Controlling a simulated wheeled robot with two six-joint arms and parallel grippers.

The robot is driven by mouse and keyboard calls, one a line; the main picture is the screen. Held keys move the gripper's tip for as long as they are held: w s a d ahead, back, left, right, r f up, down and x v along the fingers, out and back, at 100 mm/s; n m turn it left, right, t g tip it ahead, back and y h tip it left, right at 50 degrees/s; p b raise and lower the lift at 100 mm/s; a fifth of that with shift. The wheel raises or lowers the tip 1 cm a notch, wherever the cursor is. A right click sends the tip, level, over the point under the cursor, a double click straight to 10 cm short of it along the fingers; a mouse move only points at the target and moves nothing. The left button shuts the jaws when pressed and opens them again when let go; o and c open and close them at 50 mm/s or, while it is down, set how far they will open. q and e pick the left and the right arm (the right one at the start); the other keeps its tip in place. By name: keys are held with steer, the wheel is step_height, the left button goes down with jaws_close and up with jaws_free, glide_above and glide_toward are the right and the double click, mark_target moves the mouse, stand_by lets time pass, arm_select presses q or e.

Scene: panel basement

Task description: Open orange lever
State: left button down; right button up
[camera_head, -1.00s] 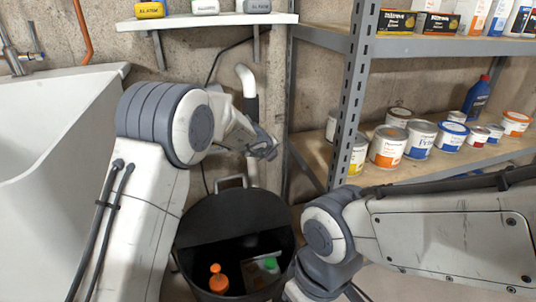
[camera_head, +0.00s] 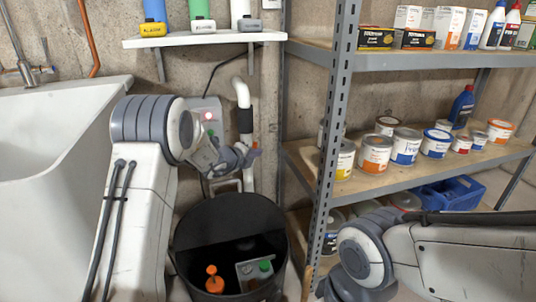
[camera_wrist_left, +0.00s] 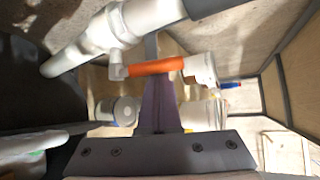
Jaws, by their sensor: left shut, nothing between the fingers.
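The orange lever (camera_wrist_left: 155,67) is a short bar on a white pipe fitting (camera_wrist_left: 118,30) in the left wrist view. It lies almost level across that picture. My left gripper (camera_wrist_left: 158,122) is shut and empty, its fingers pointing at the lever. The fingertips appear close to the lever's lower side; I cannot tell whether they touch. In the head view my left gripper (camera_head: 243,157) is beside the white wall pipe (camera_head: 243,93), with a small orange spot, probably the lever (camera_head: 256,145), at its tip. My right gripper is outside the views.
A black bin (camera_head: 228,220) below holds an orange-topped item (camera_head: 213,280) and a grey box with a green knob (camera_head: 264,266). A white sink (camera_head: 50,150) is at left. A metal shelf (camera_head: 335,120) with paint cans is at right. A grey panel with a red light (camera_head: 208,116) is behind my left arm.

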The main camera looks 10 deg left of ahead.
arm_select(q)
steer(key=shift+s+a+r+p, duration=0.1)
steer(key=shift+s+a+p, duration=0.2)
steer(key=shift+a, duration=0.55)
steer(key=w+d+b, duration=0.1)
steer(key=d+b, duration=0.1)
steer(key=d, duration=0.3)
steer(key=s+a+p, duration=0.2)
steer(key=s+a, duration=0.2)
steer(key=s, duration=0.5)
steer(key=shift+a+p, duration=0.25)
steer(key=shift+p, duration=0.15)
steer(key=shift+s, duration=0.1)
